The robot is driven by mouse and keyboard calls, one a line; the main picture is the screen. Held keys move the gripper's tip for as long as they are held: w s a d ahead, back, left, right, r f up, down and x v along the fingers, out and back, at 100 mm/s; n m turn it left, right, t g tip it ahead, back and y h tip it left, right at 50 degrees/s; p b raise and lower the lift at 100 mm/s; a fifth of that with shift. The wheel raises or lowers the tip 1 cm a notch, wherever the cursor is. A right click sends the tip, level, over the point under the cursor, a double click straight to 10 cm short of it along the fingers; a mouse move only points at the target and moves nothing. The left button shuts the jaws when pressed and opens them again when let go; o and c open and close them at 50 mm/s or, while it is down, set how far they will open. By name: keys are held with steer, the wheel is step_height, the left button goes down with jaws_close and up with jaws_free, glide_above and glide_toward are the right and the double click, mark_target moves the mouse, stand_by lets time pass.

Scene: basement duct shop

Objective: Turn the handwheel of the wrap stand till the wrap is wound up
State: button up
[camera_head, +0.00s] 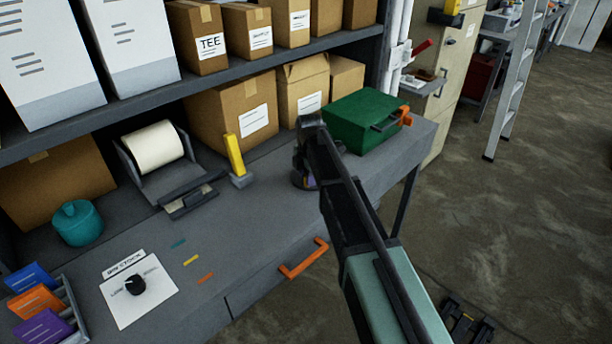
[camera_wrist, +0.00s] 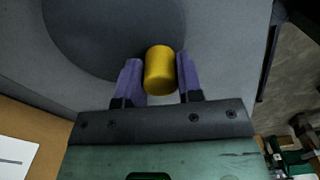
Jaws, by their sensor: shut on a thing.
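In the wrist view a dark round disc, which looks like the handwheel (camera_wrist: 95,35), lies on a grey surface. A yellow cylindrical knob (camera_wrist: 160,72) stands at its lower right edge. My gripper (camera_wrist: 160,78) has its purple fingers on either side of the knob and is shut on it. In the head view my gripper (camera_head: 309,182) is low over the right part of the bench. My arm hides most of the wheel there. I cannot make out the stand or the wrap behind it.
A green case (camera_head: 366,122) with an orange latch stands right behind my arm. A yellow-handled tool (camera_head: 235,155) and a white paper roll (camera_head: 153,146) are to the left. An orange drawer handle (camera_head: 303,260) sticks out in front. A shelf (camera_head: 240,65) hangs above.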

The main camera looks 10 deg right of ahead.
steer(key=shift+d+n, duration=0.25)
steer(key=shift+n, duration=0.45)
steer(key=o, duration=0.9)
steer(key=shift+r, duration=0.1)
step_height(320, 180, up, 11)
steer(key=p, duration=1)
steer(key=shift+f+p, duration=0.2)
steer(key=shift+p, duration=0.2)
